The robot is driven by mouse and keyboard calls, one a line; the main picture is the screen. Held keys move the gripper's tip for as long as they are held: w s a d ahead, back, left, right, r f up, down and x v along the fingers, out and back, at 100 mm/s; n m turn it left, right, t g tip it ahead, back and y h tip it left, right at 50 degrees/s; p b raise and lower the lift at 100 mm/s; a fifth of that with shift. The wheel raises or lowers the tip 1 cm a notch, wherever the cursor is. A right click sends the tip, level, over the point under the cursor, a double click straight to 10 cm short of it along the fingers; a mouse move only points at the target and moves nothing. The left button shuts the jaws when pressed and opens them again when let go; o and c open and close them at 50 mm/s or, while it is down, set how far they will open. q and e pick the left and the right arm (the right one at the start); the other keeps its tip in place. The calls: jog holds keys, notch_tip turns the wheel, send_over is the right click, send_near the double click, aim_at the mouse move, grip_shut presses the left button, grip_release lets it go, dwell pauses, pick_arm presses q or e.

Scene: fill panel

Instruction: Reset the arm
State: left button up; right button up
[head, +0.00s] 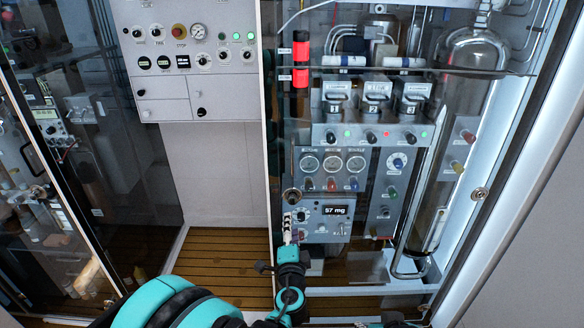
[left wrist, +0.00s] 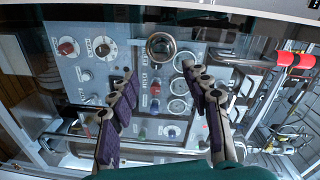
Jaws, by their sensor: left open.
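My left arm (head: 195,305) comes in from the bottom of the head view, teal and black. My left gripper (head: 288,218) points up in front of the lower left of the fill panel (head: 310,240), beside the display reading 57 mg. In the left wrist view my left gripper (left wrist: 160,72) has its two purple-padded fingers spread, with nothing between them. The panel (left wrist: 105,72), with its knobs and gauges, shows beyond the fingers. I cannot tell how far the fingertips are from it. My right gripper is not in view.
A glass-fronted cabinet holds gauges (head: 331,163), several numbered grey units (head: 372,100) and a tall metal cylinder (head: 440,160). A red lamp (head: 301,47) is lit. A control panel (head: 190,60) hangs left. A slatted floor (head: 225,258) is clear below it.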

pick_arm(q)
jog(key=s+a+r+n+g+y, duration=0.1)
jog(key=s+a+n+g+y, duration=0.2)
jog(key=a, duration=0.5)
jog(key=s+a+r+n+g+y, duration=0.1)
jog(key=s+a+n+g, duration=0.1)
jog(key=s+a+n, duration=0.5)
jog(key=s+a+f+n+g+h, duration=0.1)
jog(key=s+f+n+g+h, duration=0.1)
jog(key=s, duration=0.7)
jog(key=s+a+f+n+g+h, duration=0.1)
jog(key=s+f+n+g+h, duration=0.1)
jog(key=s, duration=0.6)
jog(key=shift+s+a+f+n+g, duration=0.25)
jog(key=shift+s+f+n+g, duration=0.15)
jog(key=shift+g, duration=0.3)
